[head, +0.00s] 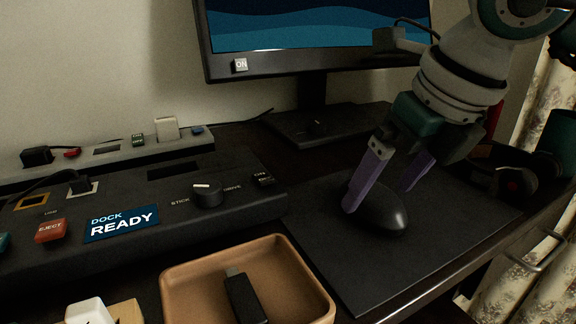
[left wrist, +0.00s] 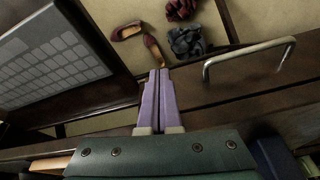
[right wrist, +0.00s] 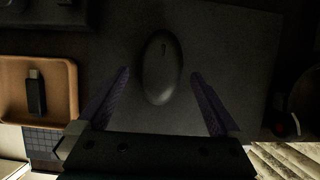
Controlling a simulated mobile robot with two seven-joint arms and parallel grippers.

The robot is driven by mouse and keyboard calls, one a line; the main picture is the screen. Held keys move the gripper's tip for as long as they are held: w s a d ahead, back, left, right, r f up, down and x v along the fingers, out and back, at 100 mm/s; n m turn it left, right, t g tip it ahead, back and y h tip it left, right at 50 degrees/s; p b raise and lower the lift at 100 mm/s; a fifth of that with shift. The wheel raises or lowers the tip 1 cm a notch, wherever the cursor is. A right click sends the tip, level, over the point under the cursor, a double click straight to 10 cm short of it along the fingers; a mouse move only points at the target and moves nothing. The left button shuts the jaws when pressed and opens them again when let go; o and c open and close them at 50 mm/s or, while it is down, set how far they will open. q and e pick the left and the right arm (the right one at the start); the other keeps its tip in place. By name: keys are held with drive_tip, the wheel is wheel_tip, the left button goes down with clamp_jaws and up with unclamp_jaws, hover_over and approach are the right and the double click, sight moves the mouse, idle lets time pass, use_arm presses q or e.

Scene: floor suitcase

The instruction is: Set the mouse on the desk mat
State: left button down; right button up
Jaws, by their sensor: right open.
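The black mouse (head: 385,212) rests on the dark desk mat (head: 440,240). It also shows in the right wrist view (right wrist: 162,68), lying on the mat with its scroll wheel toward the top of the picture. My right gripper (head: 380,198) is open, with its purple fingers spread on either side of the mouse. In the right wrist view gaps show between the mouse and both fingers. My left gripper (left wrist: 159,75) is shut with nothing seen between its fingers, away from the mat; the head view does not show it.
A tan tray (head: 318,292) holding a black USB stick (head: 244,298) stands left of the mat. A dock panel (head: 150,205) lies farther left. A monitor (head: 312,95) stands behind. A dark round object (head: 515,182) is at the right. Shoes (left wrist: 128,32) lie on the floor.

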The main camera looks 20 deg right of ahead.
drive_tip(key=p+v, duration=0.2)
drive_tip(key=v, duration=0.8)
drive_tip(key=shift+r, duration=0.1)
